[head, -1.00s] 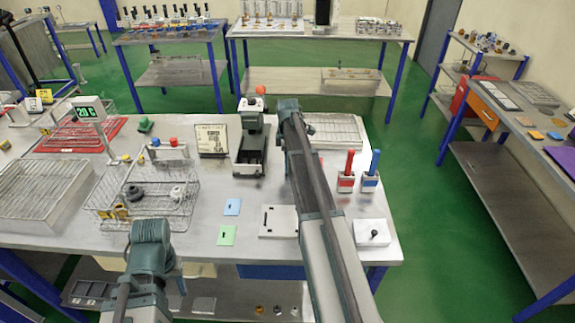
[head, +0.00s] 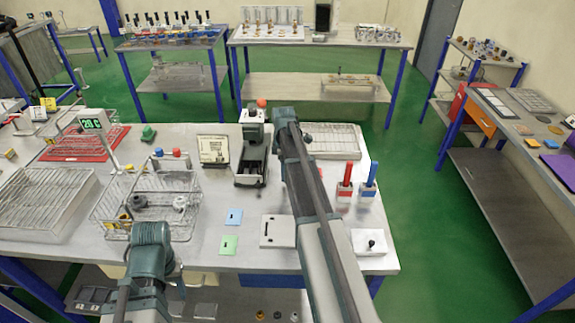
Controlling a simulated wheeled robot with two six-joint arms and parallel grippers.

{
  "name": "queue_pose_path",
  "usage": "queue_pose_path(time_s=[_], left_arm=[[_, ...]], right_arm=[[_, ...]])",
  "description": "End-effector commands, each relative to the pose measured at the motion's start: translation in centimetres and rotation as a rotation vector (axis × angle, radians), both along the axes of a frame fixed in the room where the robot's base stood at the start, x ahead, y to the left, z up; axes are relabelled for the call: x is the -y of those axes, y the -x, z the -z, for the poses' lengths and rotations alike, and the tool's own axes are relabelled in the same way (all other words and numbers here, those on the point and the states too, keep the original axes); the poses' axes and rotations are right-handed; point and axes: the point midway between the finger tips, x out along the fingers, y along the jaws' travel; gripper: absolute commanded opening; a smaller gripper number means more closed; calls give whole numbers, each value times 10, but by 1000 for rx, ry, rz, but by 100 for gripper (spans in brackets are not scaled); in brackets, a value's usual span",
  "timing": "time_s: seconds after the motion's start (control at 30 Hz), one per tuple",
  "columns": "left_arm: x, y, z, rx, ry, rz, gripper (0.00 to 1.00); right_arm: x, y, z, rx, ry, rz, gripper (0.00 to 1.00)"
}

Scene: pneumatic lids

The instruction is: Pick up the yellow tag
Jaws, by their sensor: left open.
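I cannot make out a loose yellow tag on the bench (head: 195,250). A blue tag (head: 234,216) and a green tag (head: 228,244) lie flat near its front middle. A bit of red shows at the edge of my right arm, which covers part of the bench. My left gripper (head: 150,236) is at the end of the left arm, low in the picture, in front of the wire basket. It is open; its fingertips are hard to make out. My right arm reaches up the middle, and its gripper does not show.
A wire basket (head: 108,215) with a dark and a grey knob stands at left. A grey-green device (head: 250,168) with a red ball stands mid-bench. A white plate (head: 278,231), red and blue handled blocks and a white box (head: 369,242) are at right. Green floor is free beyond.

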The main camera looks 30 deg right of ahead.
Motion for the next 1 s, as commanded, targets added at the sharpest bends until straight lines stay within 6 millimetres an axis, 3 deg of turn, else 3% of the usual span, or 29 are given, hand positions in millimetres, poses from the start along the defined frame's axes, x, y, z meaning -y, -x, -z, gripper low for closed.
queue_pose_path(time_s=[0.03, 0.2, 0.43, 0.7, 1.0], left_arm=[[0, 0, -2, 0, 0, 0, 50], [0, 0, -6, 0, 0, 0, 50], [0, 0, -10, 0, 0, 0, 50], [0, 0, -11, 0, 0, 0, 50], [0, 0, -11, 0, 0, 0, 50]], right_arm=[[-13, 14, -2, 0, 0, -2, 4], [-47, 41, -6, 0, 0, -2, 4], [-81, 67, -10, 0, 0, -2, 4], [-98, 78, -11, 0, 0, 0, 4], [-99, 79, -11, 0, 0, 1, 4]])
